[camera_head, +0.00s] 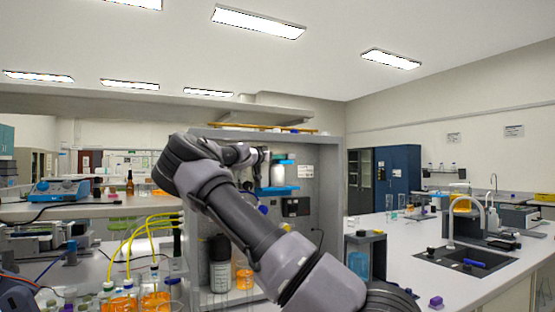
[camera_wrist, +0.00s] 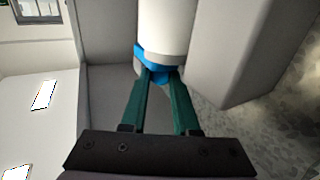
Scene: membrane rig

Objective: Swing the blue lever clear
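In the wrist view the blue lever (camera_wrist: 152,58) shows as a blue band and short tab at the lower end of a white cylinder (camera_wrist: 167,25). My gripper (camera_wrist: 160,76) has its two green fingertips at the blue tab, one on each side, with a little blue showing between them. Whether the fingers press on it or only stand around it I cannot tell. In the head view my arm reaches into the grey cabinet rig, and my wrist hides the gripper. A white cylinder with blue parts (camera_head: 279,173) shows just right of my wrist.
Grey cabinet walls (camera_head: 327,190) stand close around my arm. A dark bottle (camera_head: 219,264) and an orange beaker (camera_head: 244,277) stand low in the cabinet. Orange-filled bottles with yellow tubes (camera_head: 150,297) stand at left. A sink bench (camera_head: 470,258) lies at right.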

